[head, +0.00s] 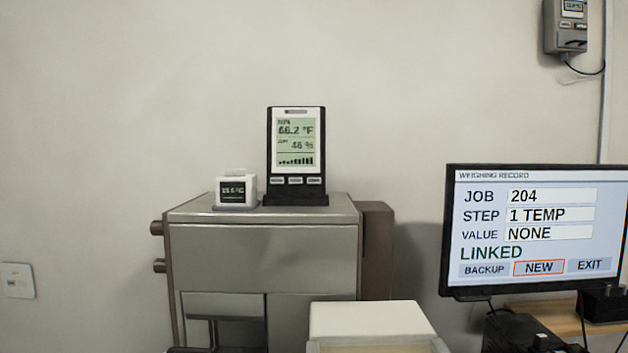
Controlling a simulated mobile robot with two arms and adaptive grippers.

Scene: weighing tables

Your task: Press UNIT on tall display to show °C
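The tall display (296,150) is a black-framed upright unit on top of a steel cabinet, near the middle of the head view. Neither of my grippers shows in the head view.
A small white cube display (236,190) stands left of the tall display on the steel cabinet (262,260). A monitor (534,232) at right reads JOB 204, STEP 1 TEMP, VALUE NONE, LINKED. A pale box (368,320) stands in front. A grey wall device (566,27) hangs upper right.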

